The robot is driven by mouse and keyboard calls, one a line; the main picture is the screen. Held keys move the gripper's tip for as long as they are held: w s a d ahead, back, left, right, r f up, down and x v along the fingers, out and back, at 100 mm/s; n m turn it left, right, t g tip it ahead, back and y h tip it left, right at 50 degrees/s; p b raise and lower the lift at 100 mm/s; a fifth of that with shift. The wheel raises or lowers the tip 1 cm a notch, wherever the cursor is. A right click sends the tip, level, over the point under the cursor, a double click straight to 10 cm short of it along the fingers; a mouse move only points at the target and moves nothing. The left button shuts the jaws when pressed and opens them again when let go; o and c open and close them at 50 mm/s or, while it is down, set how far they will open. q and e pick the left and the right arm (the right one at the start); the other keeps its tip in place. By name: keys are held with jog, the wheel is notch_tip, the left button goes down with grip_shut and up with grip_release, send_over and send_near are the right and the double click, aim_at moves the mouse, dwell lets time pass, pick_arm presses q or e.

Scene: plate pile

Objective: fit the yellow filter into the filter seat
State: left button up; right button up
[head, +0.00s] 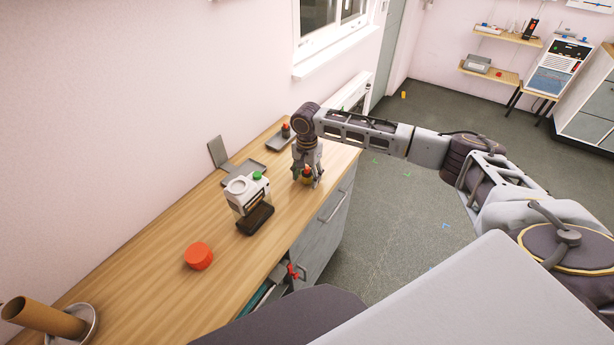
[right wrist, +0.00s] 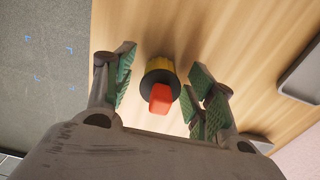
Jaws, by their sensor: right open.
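The yellow filter (right wrist: 160,69) stands on the wooden counter, with a dark collar and a red knob on top. It also shows small in the head view (head: 307,176), partly hidden by my right gripper (head: 307,178). In the right wrist view, the green-padded fingers of this gripper (right wrist: 162,78) are open, one on each side of the filter, with gaps between pads and filter. A white device (head: 243,192) with a green button and a dark base stands nearer on the counter. I cannot tell for sure whether it holds the filter seat. My left gripper is out of view.
A grey tray (head: 240,174) and an upright grey panel (head: 217,152) are by the wall. Another tray (head: 275,144) holds a dark, red-topped piece (head: 286,130). The counter's right edge is close to the filter.

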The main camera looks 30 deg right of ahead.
aim_at(307, 168)
jog(key=shift+f, duration=0.2)
dwell(0.3)
jog(key=c, duration=0.9)
jog(key=shift+c, duration=0.2)
jog(key=shift+r, duration=5.05)
